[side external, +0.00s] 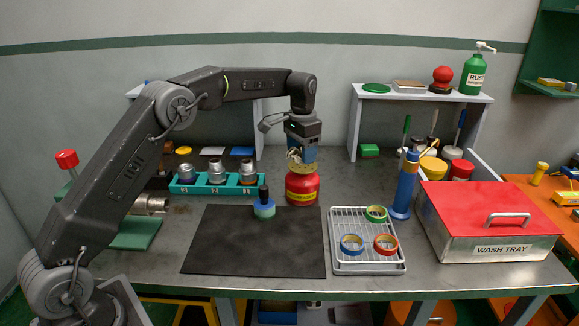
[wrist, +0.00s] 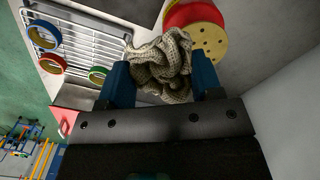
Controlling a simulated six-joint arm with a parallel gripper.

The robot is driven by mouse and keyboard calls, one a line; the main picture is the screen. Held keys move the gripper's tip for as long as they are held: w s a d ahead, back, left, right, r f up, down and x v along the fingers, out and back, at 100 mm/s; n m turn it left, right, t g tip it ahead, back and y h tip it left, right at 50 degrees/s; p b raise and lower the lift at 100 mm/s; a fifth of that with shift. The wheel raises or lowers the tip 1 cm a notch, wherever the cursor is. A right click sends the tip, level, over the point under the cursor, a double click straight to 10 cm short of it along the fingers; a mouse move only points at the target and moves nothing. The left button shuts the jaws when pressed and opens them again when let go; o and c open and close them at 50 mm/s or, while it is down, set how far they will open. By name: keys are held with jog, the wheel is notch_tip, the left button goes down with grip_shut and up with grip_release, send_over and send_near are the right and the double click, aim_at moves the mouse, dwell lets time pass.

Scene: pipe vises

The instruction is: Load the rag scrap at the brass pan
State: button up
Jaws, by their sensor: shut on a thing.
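My gripper (side external: 300,155) is shut on the rag scrap, a crumpled beige knit cloth (wrist: 162,70) between the blue fingers. In the side view the rag scrap (side external: 295,159) shows small at the fingertips, just over the red can (side external: 302,188) with a yellow label band. In the wrist view the can's round, brass-coloured, perforated top (wrist: 209,41), which looks like the brass pan, lies beyond the rag and slightly right. The rag hides part of the can and pan edge. I cannot tell whether the rag touches the pan.
A dark mat (side external: 255,245) lies in front, with a blue-green bottle (side external: 264,207) at its back edge. A teal rack (side external: 217,187) of metal fittings is left of the can. A wire-rack tray (side external: 340,219) with tape rolls and a blue cylinder (side external: 404,188) stand right.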

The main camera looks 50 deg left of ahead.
jog(key=shift+n, duration=0.4)
jog(key=w+a, duration=0.1)
jog(key=w, duration=0.1)
jog(key=w+a+f, duration=0.1)
jog(key=w, duration=0.1)
jog(key=shift+w+a, duration=0.1)
jog(key=shift+a, duration=0.2)
jog(key=shift+w+a+f, duration=0.35)
jog(key=shift+a+f, duration=0.05)
jog(key=shift+a, duration=0.2)
jog(key=shift+a+f+n, duration=0.1)
jog(key=shift+f+n, duration=0.15)
jog(key=shift+n, duration=0.05)
jog(key=shift+f, duration=1.25)
jog(key=shift+f, duration=1.1)
dwell(0.3)
